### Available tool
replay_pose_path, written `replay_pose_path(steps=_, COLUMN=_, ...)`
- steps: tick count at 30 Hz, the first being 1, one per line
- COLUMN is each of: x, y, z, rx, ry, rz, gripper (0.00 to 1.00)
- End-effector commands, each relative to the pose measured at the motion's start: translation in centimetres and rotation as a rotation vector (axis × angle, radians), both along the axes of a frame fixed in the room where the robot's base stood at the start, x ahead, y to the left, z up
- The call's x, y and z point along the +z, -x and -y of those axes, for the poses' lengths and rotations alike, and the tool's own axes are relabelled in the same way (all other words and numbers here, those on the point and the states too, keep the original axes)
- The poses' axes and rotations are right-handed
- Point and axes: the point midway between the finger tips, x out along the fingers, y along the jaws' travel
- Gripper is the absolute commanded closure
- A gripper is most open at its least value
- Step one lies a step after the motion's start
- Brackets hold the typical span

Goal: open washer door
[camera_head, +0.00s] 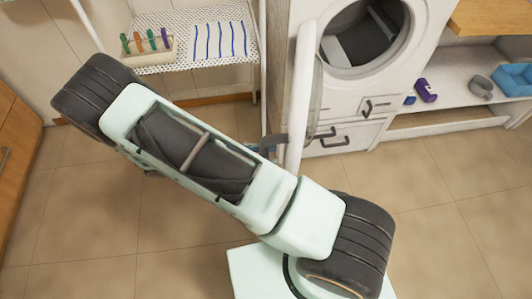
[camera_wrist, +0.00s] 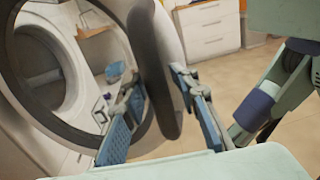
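The washer (camera_head: 340,60) is white with a round drum opening, and it also shows at the left of the wrist view (camera_wrist: 50,75). Its round door (camera_head: 301,95) stands swung out from the opening, seen nearly edge-on in the head view. In the wrist view the door's thick rim (camera_wrist: 160,75) lies between my gripper's (camera_wrist: 160,110) two blue-padded fingers. The fingers are spread apart, with gaps to the rim. Whether either finger touches the door cannot be told. In the head view my gripper is mostly hidden behind my arm and the door edge.
A white shelf (camera_head: 460,70) with a purple bottle (camera_head: 426,91) and a blue basket (camera_head: 514,79) stands right of the washer. A wire rack (camera_head: 180,65) with colored items stands left. A wooden cabinet (camera_head: 15,150) is at far left. The tiled floor (camera_head: 440,220) is clear at right.

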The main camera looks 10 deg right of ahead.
Motion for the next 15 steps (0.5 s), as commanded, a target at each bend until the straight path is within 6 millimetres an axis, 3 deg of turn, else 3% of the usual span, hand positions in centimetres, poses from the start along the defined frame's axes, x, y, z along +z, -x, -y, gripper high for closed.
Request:
replay_pose_path(steps=10, x=0.0, y=-0.1, z=0.0, rx=0.001, ry=0.001, rz=0.002, gripper=0.65)
replay_pose_path(steps=15, x=0.0, y=-0.4, z=-1.4, rx=0.003, ry=0.000, rz=0.003, gripper=0.65)
